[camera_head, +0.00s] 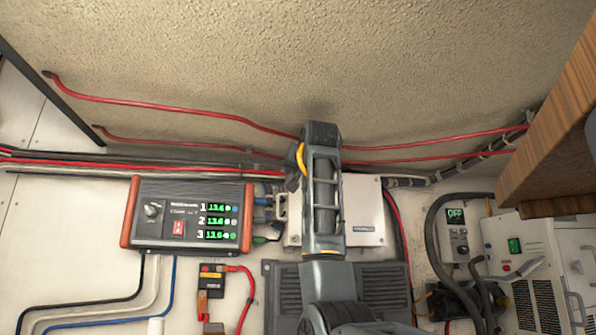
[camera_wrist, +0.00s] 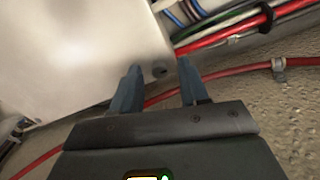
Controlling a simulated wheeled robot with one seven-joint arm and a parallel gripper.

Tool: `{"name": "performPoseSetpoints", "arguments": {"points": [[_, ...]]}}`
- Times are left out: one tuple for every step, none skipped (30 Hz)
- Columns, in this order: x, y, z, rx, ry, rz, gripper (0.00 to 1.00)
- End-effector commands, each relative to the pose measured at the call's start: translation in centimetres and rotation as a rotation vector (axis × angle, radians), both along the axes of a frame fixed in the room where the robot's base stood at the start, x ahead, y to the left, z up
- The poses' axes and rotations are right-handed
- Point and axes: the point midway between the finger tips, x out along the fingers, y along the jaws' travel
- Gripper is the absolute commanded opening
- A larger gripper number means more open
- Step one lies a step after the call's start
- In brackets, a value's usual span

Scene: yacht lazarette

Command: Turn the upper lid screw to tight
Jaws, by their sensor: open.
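The white box with a flat lid (camera_head: 365,205) is on the wall, partly hidden behind my arm in the head view. In the wrist view its pale lid (camera_wrist: 75,55) fills the upper left. A small dark round lid screw (camera_wrist: 159,72) shows near the lid's corner. My gripper (camera_wrist: 160,68) is open, with one blue-grey finger on each side of the screw in the picture. I cannot tell whether the fingers touch the screw or how it is turned. In the head view the fingers and the screw are hidden behind my arm.
Red cables (camera_head: 440,152) run above the box, and a red cable (camera_wrist: 225,72) passes close to the fingers. A panel with green readouts (camera_head: 190,215) is left of the box. A dark vented panel (camera_head: 385,285) lies below. A wooden edge (camera_head: 545,150) juts in at right.

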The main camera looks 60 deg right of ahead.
Motion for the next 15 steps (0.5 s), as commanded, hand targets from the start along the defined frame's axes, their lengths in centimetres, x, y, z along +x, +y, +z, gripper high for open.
{"name": "performPoseSetpoints", "arguments": {"points": [[-0.01,0.00,-0.01,0.000,0.000,0.000,0.42],[-0.01,0.00,-0.01,0.000,0.000,0.000,0.39],[-0.01,0.00,-0.01,0.000,0.000,0.000,0.35],[-0.01,0.00,-0.01,0.000,0.000,0.000,0.33],[-0.01,0.00,-0.01,0.000,0.000,0.000,0.30],[-0.03,0.00,-0.01,0.000,0.000,0.000,0.26],[-0.03,0.00,-0.01,0.000,0.000,0.000,0.23],[-0.03,0.00,-0.01,0.000,0.000,0.000,0.20],[-0.03,0.00,-0.01,0.000,0.000,0.000,0.16],[-0.03,0.00,-0.01,0.000,0.000,0.000,0.13],[-0.03,0.00,-0.01,0.000,0.000,0.000,0.11],[-0.03,0.00,-0.01,0.000,0.000,0.000,0.07],[-0.03,0.00,-0.01,0.000,0.000,0.000,0.04],[-0.03,0.00,-0.01,0.000,0.000,0.000,0.01],[-0.03,0.00,-0.01,0.000,0.000,0.000,0.00]]}}
